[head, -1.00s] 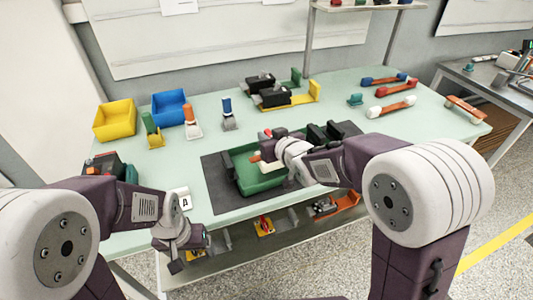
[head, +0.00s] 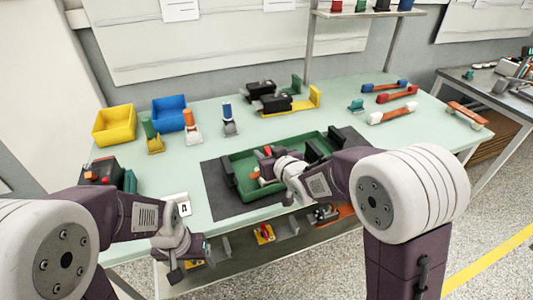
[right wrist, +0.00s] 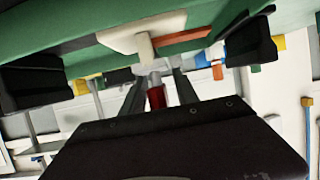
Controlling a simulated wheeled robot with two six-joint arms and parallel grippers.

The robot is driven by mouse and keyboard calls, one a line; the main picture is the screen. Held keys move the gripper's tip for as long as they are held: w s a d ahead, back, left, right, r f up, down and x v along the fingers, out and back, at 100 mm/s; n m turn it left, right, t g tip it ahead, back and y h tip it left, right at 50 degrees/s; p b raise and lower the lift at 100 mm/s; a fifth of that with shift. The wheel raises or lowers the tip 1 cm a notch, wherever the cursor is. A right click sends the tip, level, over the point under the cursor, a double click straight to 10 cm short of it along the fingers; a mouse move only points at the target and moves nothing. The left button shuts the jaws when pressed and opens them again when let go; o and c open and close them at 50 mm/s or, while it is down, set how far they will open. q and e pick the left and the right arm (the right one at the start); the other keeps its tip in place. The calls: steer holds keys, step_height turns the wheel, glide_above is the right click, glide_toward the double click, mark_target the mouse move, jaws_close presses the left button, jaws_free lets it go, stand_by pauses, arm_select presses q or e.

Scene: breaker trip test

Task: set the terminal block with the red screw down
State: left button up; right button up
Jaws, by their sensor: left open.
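The green tray (head: 236,157) lies on a dark mat at the table's middle. My right gripper (head: 273,163) is over it, pointing left. The terminal block's red screw (head: 267,150) shows at the fingertips; much of the block is hidden by the gripper. In the right wrist view a red part (right wrist: 156,97) and a pale grey body lie between the two dark fingers, which look closed on the block. Contact with the tray cannot be told. My left gripper (head: 188,254) is open and empty, low in front of the table edge.
Black clamps (head: 314,150) stand at the tray's right, another (head: 228,172) at its left. Yellow (head: 114,124) and blue (head: 170,112) bins and small upright parts stand at the back left. Black breakers (head: 272,102) stand behind. Coloured handles (head: 392,111) lie at right.

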steer(key=shift+r, duration=0.25)
steer(key=v, duration=1.2)
steer(key=shift+b, duration=0.45)
steer(key=shift+f, duration=0.1)
steer(key=shift+d, duration=0.1)
